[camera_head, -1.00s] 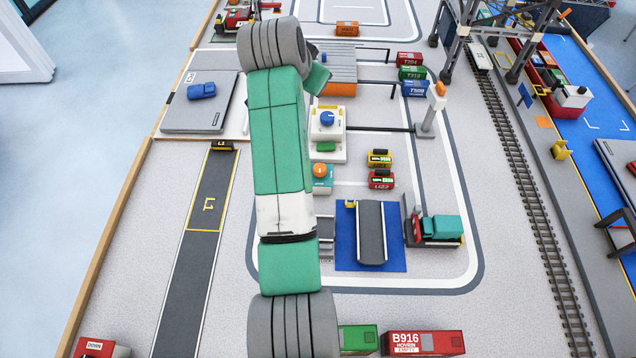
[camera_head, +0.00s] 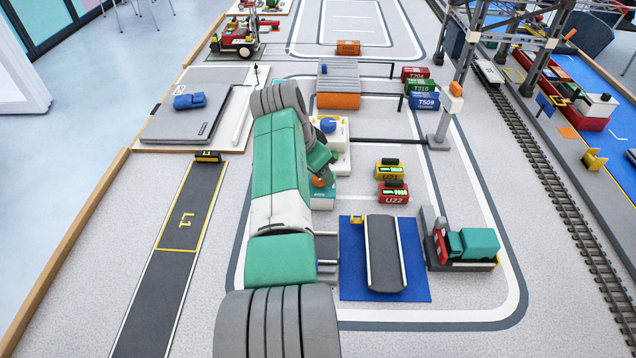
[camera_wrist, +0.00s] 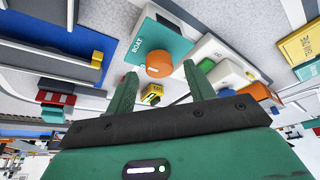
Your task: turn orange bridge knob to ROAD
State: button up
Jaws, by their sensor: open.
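The orange bridge knob (camera_wrist: 160,63) sits on a teal-faced box (camera_wrist: 158,42) in the wrist view. The word BOAT is readable on the teal face; a ROAD label cannot be made out. In the head view the knob (camera_head: 318,182) is partly hidden by my arm, above the teal box (camera_head: 323,200). My gripper (camera_wrist: 160,84) is open, its two green fingers apart and pointing toward the knob. The knob appears between the fingertips in the picture, with nothing held. Whether the fingers reach its depth cannot be told.
A white box with a blue knob (camera_head: 328,125) stands just behind the teal box. Yellow U21 (camera_head: 389,170) and red U22 (camera_head: 393,193) blocks stand to the right. A grey ramp (camera_head: 384,252) on a blue mat lies in front, with a toy truck (camera_head: 470,244) beside it.

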jog(key=shift+w+d+f+b, duration=0.1)
jog(key=shift+d+f+b, duration=0.1)
jog(key=shift+f+b, duration=0.45)
jog(key=shift+r, duration=0.1)
jog(key=shift+c, duration=0.2)
jog(key=c, duration=0.9)
jog(key=shift+p, duration=0.3)
